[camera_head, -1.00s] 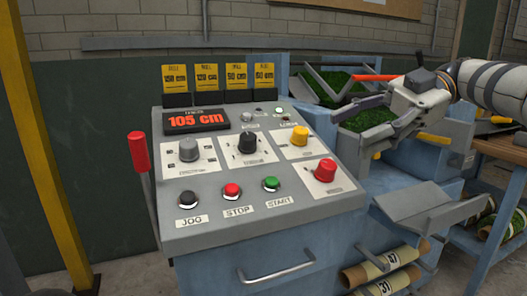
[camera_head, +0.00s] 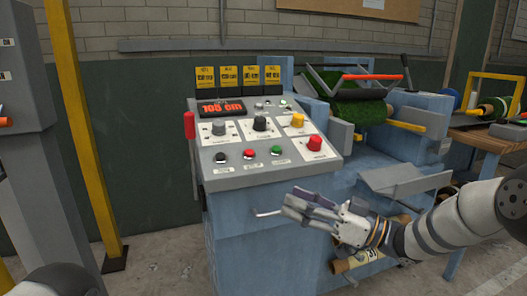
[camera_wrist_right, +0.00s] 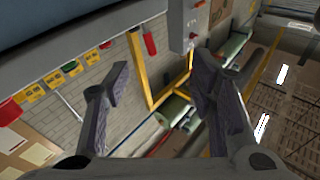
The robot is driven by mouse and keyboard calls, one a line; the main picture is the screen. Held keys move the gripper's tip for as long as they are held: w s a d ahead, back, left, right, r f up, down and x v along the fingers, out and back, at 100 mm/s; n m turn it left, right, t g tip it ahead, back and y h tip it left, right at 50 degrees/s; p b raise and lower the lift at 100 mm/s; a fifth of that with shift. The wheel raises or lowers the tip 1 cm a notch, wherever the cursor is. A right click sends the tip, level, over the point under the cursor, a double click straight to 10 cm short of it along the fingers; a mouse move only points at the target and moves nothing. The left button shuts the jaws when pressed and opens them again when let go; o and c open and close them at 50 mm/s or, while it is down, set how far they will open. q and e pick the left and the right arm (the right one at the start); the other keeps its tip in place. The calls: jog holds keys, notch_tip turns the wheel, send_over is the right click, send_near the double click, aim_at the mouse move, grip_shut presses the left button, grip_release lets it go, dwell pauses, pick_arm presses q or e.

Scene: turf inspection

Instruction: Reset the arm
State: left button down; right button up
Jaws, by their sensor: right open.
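My right gripper (camera_head: 308,207) is in front of the blue console cabinet, low and to the right of its drawer handle, with nothing in it. In the right wrist view its two fingers (camera_wrist_right: 160,90) stand wide apart with empty space between them. My right arm comes in from the right edge. The control console (camera_head: 262,180) has knobs, buttons and a display (camera_head: 221,107) reading 105 cm. My left gripper is not in view; only a dark rounded part of mine shows at the bottom left.
A blue machine with green turf (camera_head: 362,112) stands behind and right of the console. A wooden table (camera_head: 485,138) with rolls is at the far right. A yellow post (camera_head: 85,140) and a grey column (camera_head: 45,170) stand on the left. Open floor lies in front.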

jog(key=s+d+f+m+h+p, duration=0.15)
jog(key=s+f+m+h, duration=0.3)
jog(key=f, duration=0.45)
jog(key=s+d+f+m+h+b, duration=0.1)
jog(key=s+d+f+m+h, duration=0.2)
jog(key=s+f, duration=0.45)
jog(key=s+d+f+m+h+p, duration=0.1)
jog(key=s+f+m+h, duration=0.3)
jog(key=f, duration=0.7)
jog(key=s+d+f+g+h, duration=0.2)
jog(key=s+f, duration=0.1)
jog(key=s, duration=0.5)
jog(key=s+d+f+g+h, duration=0.2)
jog(key=s, duration=0.5)
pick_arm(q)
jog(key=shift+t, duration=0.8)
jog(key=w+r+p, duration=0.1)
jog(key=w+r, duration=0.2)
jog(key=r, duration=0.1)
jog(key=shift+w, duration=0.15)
pick_arm(e)
jog(key=s+d+r+g+h, duration=0.1)
jog(key=s+d+g, duration=0.1)
jog(key=s, duration=0.9)
jog(key=s+d+r+g+h, duration=0.1)
jog(key=s+d+g+h, duration=0.1)
jog(key=s, duration=0.8)
jog(key=shift+s+d+r+m+g, duration=0.35)
jog(key=shift+d+g, duration=0.3)
jog(key=shift+g, duration=0.55)
